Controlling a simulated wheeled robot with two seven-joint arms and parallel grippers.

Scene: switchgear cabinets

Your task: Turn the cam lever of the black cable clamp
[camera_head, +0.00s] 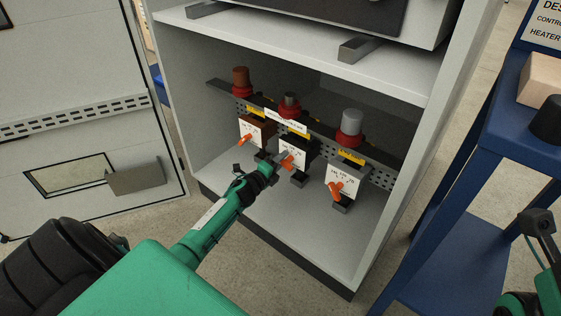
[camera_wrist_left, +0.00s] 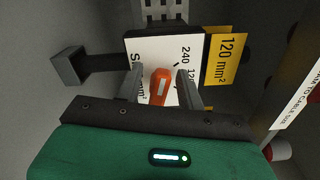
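The black cable clamp (camera_head: 299,150) is the middle one of three on a perforated rail in the cabinet. Its white label plate (camera_wrist_left: 147,54) and orange cam lever (camera_wrist_left: 160,86) show in the left wrist view; the lever also shows in the head view (camera_head: 288,163). My left gripper (camera_head: 281,158) is at this clamp. In the left wrist view, the open fingers (camera_wrist_left: 159,87) stand on either side of the lever, with a visible gap on each side. Part of my right arm shows at the right edge; its fingers are out of view.
A brown clamp (camera_head: 253,133) stands left and a grey clamp (camera_head: 344,177) right, each with an orange lever. A shelf (camera_head: 300,47) hangs above, and the cabinet's right wall (camera_head: 405,170) is beside. A blue cart (camera_head: 455,195) stands at the right.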

